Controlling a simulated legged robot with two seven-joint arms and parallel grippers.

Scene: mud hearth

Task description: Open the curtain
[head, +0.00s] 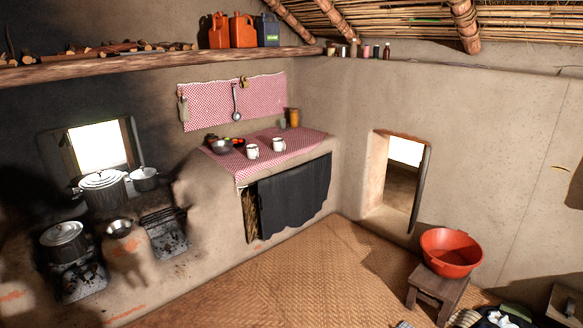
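A dark grey-black curtain (294,193) hangs under the counter with the red-checked cloth (285,146). It covers most of the opening below the counter. A narrow gap at its left end shows a brownish woven surface (250,212). What is behind the rest of the curtain is hidden. Neither of my grippers can be made out in the head view.
Pots (103,189) stand on the mud stove at left. Two white mugs (278,144) and a bowl (221,146) sit on the counter. A red basin (450,252) rests on a wooden stool (437,291) at right. The woven floor mat (300,275) before the curtain is clear.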

